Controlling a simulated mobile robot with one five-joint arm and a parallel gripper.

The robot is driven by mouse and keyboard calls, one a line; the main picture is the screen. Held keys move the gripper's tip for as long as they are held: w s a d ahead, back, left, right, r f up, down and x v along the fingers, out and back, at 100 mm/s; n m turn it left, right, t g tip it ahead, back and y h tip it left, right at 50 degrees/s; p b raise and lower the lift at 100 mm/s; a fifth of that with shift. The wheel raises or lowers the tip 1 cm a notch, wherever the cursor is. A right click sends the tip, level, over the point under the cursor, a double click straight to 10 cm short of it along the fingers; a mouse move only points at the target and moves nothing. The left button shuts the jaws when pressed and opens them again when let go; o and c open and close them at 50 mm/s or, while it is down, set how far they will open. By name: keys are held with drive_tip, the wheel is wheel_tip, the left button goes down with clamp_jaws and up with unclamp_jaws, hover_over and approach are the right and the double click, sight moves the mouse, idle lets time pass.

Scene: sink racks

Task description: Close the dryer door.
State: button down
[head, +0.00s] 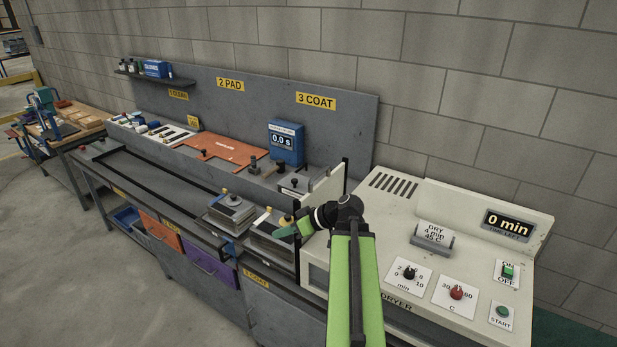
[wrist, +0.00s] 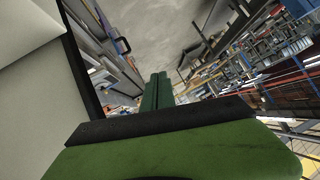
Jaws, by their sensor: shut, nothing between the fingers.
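The dryer (head: 400,290) is a pale cream cabinet at the right in the head view, with a sloping control top. An upright pale panel with black edging (head: 326,190) stands at its left end and looks like the dryer door, raised open. A pale panel with a black edge also fills the left of the wrist view (wrist: 35,95); I cannot tell whether it is the door or the cabinet. My gripper (head: 282,232) is shut and empty, pointing left in front of the panel's lower part. Its green fingers show closed together in the wrist view (wrist: 157,92). My arm hides part of the dryer's front.
The grey workbench (head: 120,180) runs left from the dryer, with stacked screen racks (head: 230,212), an orange plate (head: 220,148) and a blue timer (head: 285,143). The floor at the left front is clear.

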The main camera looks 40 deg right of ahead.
drive_tip(key=s+d+r+t+h+p, duration=0.25)
drive_tip(key=s+d+r+t, duration=0.4)
drive_tip(key=d+r, duration=0.75)
drive_tip(key=w+a+f+g+b, duration=0.1)
drive_tip(key=w+f+b, duration=0.5)
drive_tip(key=w+f, duration=0.2)
drive_tip(key=shift+a, duration=0.35)
wheel_tip(320, 180, down, 15)
drive_tip(key=b, duration=1.4)
drive_tip(key=shift+r, duration=0.35)
